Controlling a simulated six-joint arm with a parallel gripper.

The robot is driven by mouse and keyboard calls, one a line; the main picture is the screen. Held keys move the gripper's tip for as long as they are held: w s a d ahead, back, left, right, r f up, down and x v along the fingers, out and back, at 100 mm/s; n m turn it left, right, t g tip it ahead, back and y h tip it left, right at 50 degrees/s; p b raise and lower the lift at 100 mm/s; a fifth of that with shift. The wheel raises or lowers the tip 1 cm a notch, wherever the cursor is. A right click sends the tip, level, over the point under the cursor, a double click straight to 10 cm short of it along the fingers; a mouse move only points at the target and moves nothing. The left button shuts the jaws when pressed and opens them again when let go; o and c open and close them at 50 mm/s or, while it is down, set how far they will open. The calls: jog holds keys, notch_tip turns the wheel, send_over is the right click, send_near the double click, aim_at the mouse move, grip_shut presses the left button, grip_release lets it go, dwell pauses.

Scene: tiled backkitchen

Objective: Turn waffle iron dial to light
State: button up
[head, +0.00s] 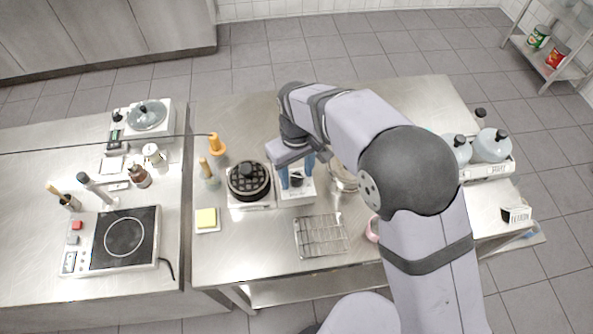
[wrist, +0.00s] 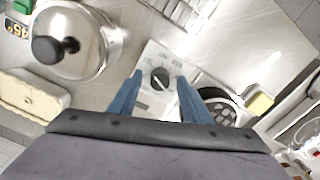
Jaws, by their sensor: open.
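The waffle iron (head: 248,180) has a round black gridded plate and sits on the steel table; part of it shows in the wrist view (wrist: 224,110). Beside it is a white control box (head: 298,196) with a round black dial (wrist: 160,78) on top, a pale pointer mark on the dial, and small printing around it too small to read. My gripper (head: 297,173) is over this box with its blue fingers pointing down. In the wrist view my gripper (wrist: 160,80) is open, one finger on either side of the dial. Whether the fingers touch the dial I cannot tell.
A wire rack (head: 321,236) lies in front of the box. A lidded pot (wrist: 88,62) stands on the other side, partly behind my arm in the head view. A yellow sponge (head: 206,218) and orange-topped bottles (head: 217,145) stand left of the waffle iron.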

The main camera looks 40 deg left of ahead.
jog(key=c, duration=1)
jog(key=shift+c, duration=0.2)
jog(key=shift+m, duration=0.3)
jog(key=m, duration=0.8)
jog(key=shift+a, duration=0.1)
jog(key=shift+w+m, duration=0.1)
jog(key=shift+m, duration=0.2)
jog(key=shift+r, duration=0.1)
jog(key=o, duration=1)
